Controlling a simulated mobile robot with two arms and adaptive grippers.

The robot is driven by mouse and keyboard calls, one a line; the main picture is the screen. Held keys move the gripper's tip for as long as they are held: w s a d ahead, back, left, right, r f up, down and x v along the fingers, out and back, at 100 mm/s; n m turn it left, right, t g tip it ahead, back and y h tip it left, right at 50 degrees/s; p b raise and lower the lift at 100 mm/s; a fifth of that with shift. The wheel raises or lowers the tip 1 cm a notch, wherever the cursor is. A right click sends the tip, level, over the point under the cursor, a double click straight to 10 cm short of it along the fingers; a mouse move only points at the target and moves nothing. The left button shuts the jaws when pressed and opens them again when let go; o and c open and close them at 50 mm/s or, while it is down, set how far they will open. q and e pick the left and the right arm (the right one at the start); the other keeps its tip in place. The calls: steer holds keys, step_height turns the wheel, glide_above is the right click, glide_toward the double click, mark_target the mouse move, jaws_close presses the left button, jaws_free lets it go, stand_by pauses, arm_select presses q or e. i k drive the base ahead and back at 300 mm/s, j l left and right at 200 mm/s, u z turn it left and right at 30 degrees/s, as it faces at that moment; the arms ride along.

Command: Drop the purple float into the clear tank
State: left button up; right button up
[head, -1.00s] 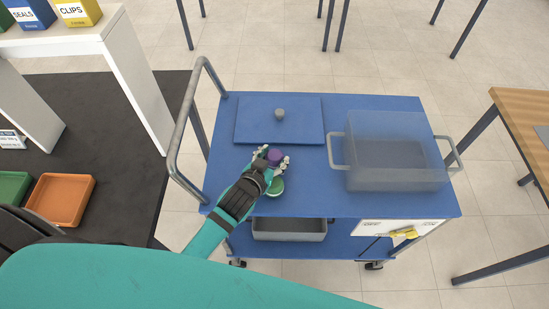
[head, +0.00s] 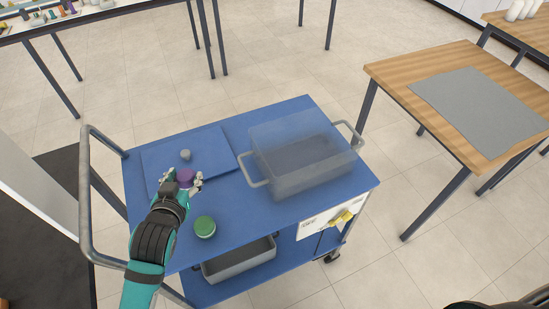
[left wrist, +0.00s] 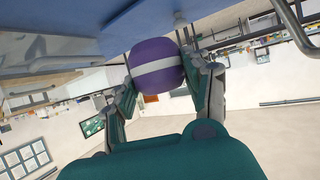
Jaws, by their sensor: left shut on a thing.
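The purple float (head: 184,177) is round, with a pale band around its middle that shows in the left wrist view (left wrist: 155,68). My left gripper (head: 183,183) is shut on it, with one finger on each side of the float. It is over the left part of the blue cart, near the blue lid; the gap below it is hard to judge. The clear tank (head: 305,168) stands on the cart to the right, open-topped, with a grey handle at each end. The float is outside the tank. My right gripper is not in view.
A green float (head: 204,226) sits on the cart top (head: 225,200) in front of the gripper. The blue lid (head: 212,150) with a grey knob (head: 185,154) lies behind. A grey bin (head: 240,262) is on the lower shelf. A wooden table (head: 400,75) stands at right.

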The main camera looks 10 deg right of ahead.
mark_target(296, 165)
steer(key=i+l+u, duration=0.15)
steer(key=l+u, duration=0.15)
steer(key=l, duration=0.9)
steer(key=l+u, duration=0.3)
steer(key=l, duration=0.85)
steer(key=i, duration=0.05)
